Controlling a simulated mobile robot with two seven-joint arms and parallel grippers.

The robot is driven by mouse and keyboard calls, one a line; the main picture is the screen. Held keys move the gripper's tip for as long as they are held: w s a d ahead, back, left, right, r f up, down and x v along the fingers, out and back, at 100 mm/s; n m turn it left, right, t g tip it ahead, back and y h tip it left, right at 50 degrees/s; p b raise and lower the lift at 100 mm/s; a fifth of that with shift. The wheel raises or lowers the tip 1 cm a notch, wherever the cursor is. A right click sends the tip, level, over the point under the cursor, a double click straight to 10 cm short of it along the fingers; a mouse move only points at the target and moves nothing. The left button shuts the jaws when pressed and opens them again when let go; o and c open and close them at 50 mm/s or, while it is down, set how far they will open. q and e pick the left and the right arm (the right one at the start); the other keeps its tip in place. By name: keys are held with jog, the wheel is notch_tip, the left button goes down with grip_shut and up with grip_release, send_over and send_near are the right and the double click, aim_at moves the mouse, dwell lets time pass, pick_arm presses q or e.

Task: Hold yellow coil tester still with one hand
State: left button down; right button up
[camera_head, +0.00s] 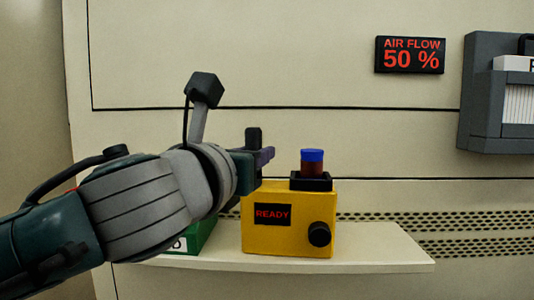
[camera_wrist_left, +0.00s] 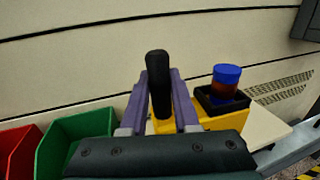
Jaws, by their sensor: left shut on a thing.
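The yellow coil tester (camera_head: 290,222) stands upright on a pale shelf, with a red READY display (camera_head: 272,214) and a black knob (camera_head: 319,234) on its front. A dark red coil with a blue top (camera_head: 312,162) sits upright in the black socket (camera_head: 311,182) on the tester; it also shows in the left wrist view (camera_wrist_left: 226,82). My left gripper (camera_head: 262,157) is shut on the tester's black upright handle (camera_wrist_left: 159,85), with purple fingers on either side of it. My right gripper is not in view.
The pale shelf (camera_head: 385,250) is clear right of the tester. A green bin (camera_wrist_left: 85,130) and a red bin (camera_wrist_left: 17,150) stand to the left. An AIR FLOW 50 % display (camera_head: 410,55) and a grey holder (camera_head: 485,120) are on the wall.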

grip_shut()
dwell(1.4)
